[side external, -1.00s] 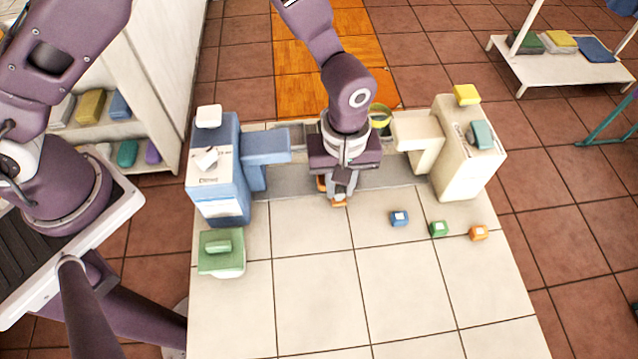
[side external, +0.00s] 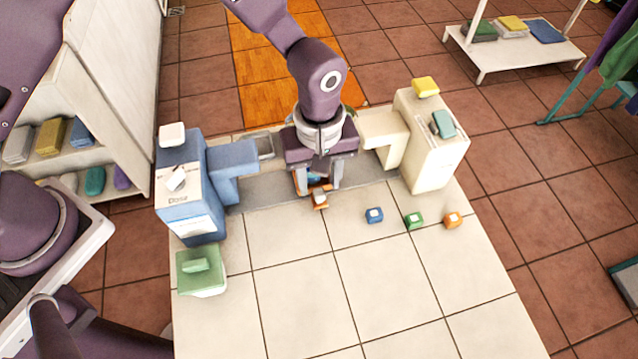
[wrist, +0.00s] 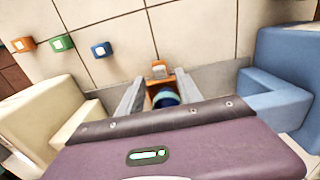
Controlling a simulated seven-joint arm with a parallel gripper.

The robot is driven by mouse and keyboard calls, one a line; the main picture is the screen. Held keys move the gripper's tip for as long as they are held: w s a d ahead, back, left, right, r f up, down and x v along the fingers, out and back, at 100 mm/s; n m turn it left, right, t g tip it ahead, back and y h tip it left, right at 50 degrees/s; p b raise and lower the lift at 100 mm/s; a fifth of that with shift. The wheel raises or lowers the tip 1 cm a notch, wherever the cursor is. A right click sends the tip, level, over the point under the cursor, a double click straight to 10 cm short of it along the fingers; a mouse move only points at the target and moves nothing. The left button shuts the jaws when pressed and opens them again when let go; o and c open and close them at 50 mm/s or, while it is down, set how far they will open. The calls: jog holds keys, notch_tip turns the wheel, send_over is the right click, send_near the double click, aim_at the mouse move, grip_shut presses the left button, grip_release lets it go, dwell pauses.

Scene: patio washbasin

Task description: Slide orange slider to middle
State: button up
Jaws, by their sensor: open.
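The orange slider (side external: 319,197) sits at the front edge of the grey strip, below my gripper (side external: 319,184). It has a pale block on its front end and also shows in the wrist view (wrist: 158,83), with a round blue part (wrist: 165,97) behind its front. My gripper (wrist: 157,92) is open, with one finger on each side of the orange slider. I cannot tell whether either finger touches it. The hand hides the slider's rear part.
A blue dispenser (side external: 190,195) stands left and a cream one (side external: 432,150) right, both with arms reaching inward. Small blue (side external: 374,216), green (side external: 414,221) and orange (side external: 452,220) blocks lie at right. A green box (side external: 200,275) is front left. The front tiles are clear.

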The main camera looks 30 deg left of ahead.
notch_tip(320, 180, up, 4)
jog(key=shift+r, duration=0.2)
jog(key=s+a+r+m+t+h, duration=0.1)
jog(key=a+r+m, duration=0.1)
jog(key=a+r, duration=0.45)
jog(key=s+a+r+m+t, duration=0.15)
jog(key=a+r, duration=0.25)
jog(key=r, duration=0.6)
jog(key=s+a+r+m+t, duration=0.1)
jog(key=s+a+r+m, duration=0.1)
jog(key=s+a, duration=0.3)
jog(key=s+a+r+m+t+y, duration=0.1)
jog(key=s+a+r+m+t, duration=0.1)
jog(key=s+a, duration=0.4)
jog(key=s+r+m, duration=0.1)
jog(key=s+r, duration=0.1)
jog(key=s, duration=0.3)
jog(key=shift+a, duration=0.3)
